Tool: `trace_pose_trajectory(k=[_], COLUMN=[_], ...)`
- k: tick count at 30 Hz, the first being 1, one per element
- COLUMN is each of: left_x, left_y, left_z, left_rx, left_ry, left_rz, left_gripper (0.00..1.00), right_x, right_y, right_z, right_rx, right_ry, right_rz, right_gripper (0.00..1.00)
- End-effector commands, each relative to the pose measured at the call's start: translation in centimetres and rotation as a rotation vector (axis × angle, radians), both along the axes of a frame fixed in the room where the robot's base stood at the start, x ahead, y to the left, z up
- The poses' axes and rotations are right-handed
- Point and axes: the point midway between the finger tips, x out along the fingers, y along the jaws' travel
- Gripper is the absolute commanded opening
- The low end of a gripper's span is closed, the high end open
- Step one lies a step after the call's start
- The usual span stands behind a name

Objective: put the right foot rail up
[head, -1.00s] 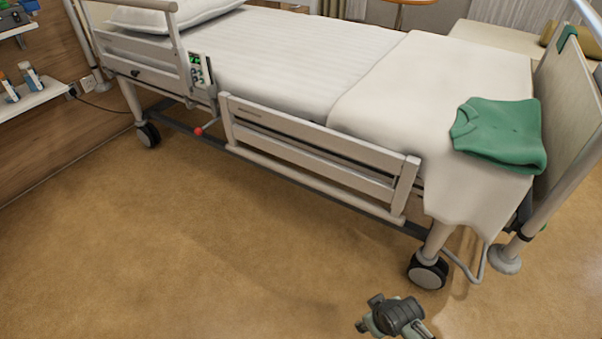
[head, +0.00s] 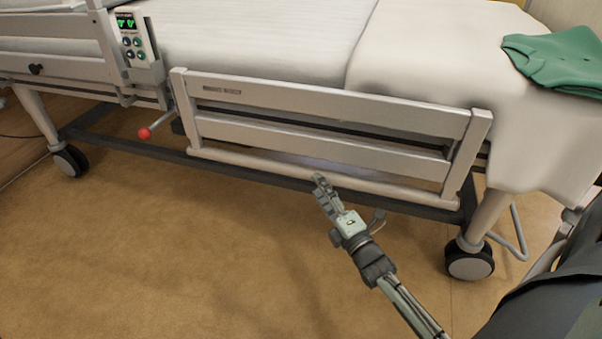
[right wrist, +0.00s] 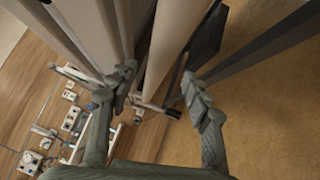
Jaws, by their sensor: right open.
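The foot rail (head: 315,125) is a cream two-slat panel hanging low along the near side of the bed, below mattress level. Its pale lower tube (head: 270,167) runs beneath the slats. My right gripper (head: 348,198) is open in front of this tube, right of its middle. In the right wrist view my right gripper (right wrist: 160,83) has its fingers spread, with a long cream bar (right wrist: 170,45) showing between them. I cannot tell whether either finger touches it. My left gripper is out of view.
A red-knobbed lever (head: 146,133) sticks out left of the rail. A hand control (head: 133,42) hangs on the head-end rail. A green folded garment (head: 560,60) lies on the blanket. A castor (head: 470,262) stands at lower right. The floor at left is clear.

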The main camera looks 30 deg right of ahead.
Motion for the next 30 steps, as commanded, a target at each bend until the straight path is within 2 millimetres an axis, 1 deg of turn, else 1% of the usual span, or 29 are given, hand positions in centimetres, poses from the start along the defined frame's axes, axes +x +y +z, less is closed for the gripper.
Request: trace_pose_trajectory(k=[1,6,9,12,16,23,26,30], left_x=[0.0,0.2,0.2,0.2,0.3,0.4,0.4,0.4], left_y=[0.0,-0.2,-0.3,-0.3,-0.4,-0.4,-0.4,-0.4], left_z=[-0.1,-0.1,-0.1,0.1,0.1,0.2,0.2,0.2], left_rx=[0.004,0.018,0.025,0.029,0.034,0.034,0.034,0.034], left_ry=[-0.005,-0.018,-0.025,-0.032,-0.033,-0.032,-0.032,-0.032], left_rz=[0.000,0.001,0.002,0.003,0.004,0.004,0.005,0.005], left_gripper=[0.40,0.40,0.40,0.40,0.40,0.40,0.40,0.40], right_x=[0.8,3.7,5.1,6.0,6.6,6.7,6.7,6.7], right_y=[0.0,-0.2,-0.3,-0.3,-0.4,-0.4,-0.4,-0.4], right_z=[0.1,0.5,0.6,0.8,0.9,1.0,1.0,1.0], right_rx=[0.000,0.003,0.003,0.004,0.004,0.005,0.005,0.005], right_ry=[-0.003,-0.002,0.000,0.001,0.002,0.003,0.003,0.003], right_rz=[0.001,0.002,0.001,0.001,0.001,0.001,0.001,0.001], right_gripper=[0.49,0.49,0.49,0.49,0.49,0.49,0.38,0.21])
